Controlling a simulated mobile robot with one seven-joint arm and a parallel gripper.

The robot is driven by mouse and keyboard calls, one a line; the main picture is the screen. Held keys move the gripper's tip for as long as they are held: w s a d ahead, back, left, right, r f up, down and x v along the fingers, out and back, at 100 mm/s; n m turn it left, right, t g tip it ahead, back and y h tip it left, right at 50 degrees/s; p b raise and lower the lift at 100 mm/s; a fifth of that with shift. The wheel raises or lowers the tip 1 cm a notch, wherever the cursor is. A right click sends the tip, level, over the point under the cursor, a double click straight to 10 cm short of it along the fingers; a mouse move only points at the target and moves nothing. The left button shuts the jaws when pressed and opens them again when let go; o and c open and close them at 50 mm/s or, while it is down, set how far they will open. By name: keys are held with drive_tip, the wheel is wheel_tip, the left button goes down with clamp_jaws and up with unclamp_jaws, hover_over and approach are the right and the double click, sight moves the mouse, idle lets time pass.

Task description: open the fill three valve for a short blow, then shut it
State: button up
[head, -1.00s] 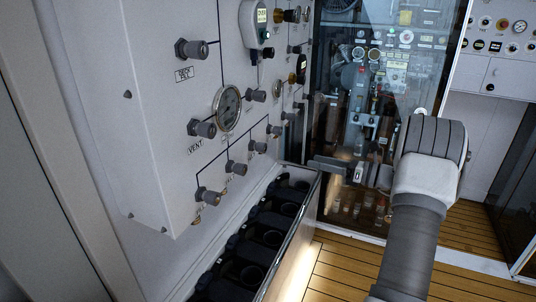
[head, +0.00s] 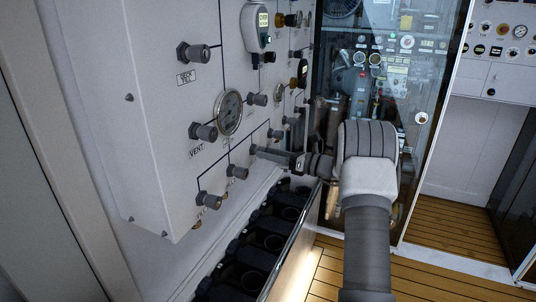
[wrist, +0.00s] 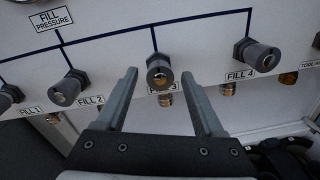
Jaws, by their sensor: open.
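The fill two knob (wrist: 69,88) is close left of the fingers and the fill four knob (wrist: 262,56) is to the right. Brass fittings (wrist: 165,99) are below the row. A pressure gauge (head: 229,111) is above.

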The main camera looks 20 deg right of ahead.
drive_tip(key=shift+w+a, duration=0.25)
drive_tip(key=shift+a, duration=0.05)
clamp_jaws()
drive_tip(key=shift+f+b, duration=0.1)
drive_tip(key=shift+b, duration=0.25)
drive_tip(key=n+y+b, duration=0.1)
drive_tip(key=n+b, duration=1.7)
drive_tip(key=n, duration=0.1)
drive_tip(key=shift+d+f+b, duration=0.1)
drive_tip(key=shift+f+b, duration=0.05)
drive_tip(key=shift+b, duration=0.25)
drive_tip(key=shift+n, duration=0.3)
